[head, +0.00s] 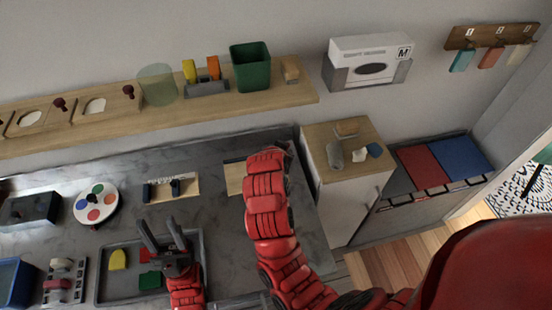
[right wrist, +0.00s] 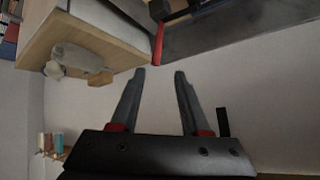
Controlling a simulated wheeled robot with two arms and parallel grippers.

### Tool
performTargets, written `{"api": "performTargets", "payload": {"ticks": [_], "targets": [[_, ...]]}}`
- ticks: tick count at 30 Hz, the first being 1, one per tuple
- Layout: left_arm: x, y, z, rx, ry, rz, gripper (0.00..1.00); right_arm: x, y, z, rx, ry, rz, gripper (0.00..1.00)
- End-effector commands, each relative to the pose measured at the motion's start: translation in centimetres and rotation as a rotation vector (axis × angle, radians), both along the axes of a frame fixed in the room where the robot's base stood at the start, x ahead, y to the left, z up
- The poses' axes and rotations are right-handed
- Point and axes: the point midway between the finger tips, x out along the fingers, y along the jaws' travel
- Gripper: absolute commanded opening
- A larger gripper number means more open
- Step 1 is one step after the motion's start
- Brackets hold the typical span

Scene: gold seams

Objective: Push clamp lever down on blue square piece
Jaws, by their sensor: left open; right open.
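No blue square piece under a clamp shows clearly. A wooden board (head: 234,177) on the counter is partly hidden behind my right arm; I cannot tell what it carries. A wooden fixture with dark and white parts (head: 171,188) lies left of it. My left gripper (head: 157,222) is open and empty above the grey tray (head: 100,284). In the tray are a yellow piece (head: 118,259) and green pieces (head: 150,280). My right gripper is hidden in the head view; in the right wrist view it (right wrist: 160,73) is open, with nothing between its fingers.
A cabinet (head: 352,200) with small items on top stands right of the counter; its top also shows in the right wrist view (right wrist: 45,30). A wooden shelf (head: 200,112) holds a green bin (head: 250,67). A round color palette (head: 97,204) sits on the left counter.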

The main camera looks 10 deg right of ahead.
Motion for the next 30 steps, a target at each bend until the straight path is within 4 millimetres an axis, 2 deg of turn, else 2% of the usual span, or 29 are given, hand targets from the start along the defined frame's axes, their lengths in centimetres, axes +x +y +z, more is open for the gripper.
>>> {"api": "performTargets", "payload": {"ticks": [3,8,9,10,16,30], "targets": [[0.0,0.0,-1.2,0.0,0.0,0.0,0.5,-2.0,1.3,1.9,0.002,-0.01,0.008,0.46],[0.0,0.0,-1.8,0.0,0.0,0.0,0.5,-4.6,2.3,4.4,0.003,-0.007,0.007,0.46],[0.0,0.0,-0.2,0.0,0.001,0.0,0.5,-5.1,2.5,5.5,0.002,0.002,0.007,0.46],[0.0,0.0,0.3,0.0,0.0,0.0,0.5,-5.3,2.6,5.7,0.002,0.003,0.006,0.46],[0.0,0.0,1.4,0.0,0.0,0.0,0.5,-6.4,2.9,6.2,0.0,0.003,0.005,0.46],[0.0,0.0,1.3,0.0,0.0,0.0,0.5,-6.5,2.9,6.1,0.001,0.001,0.003,0.46]]}}
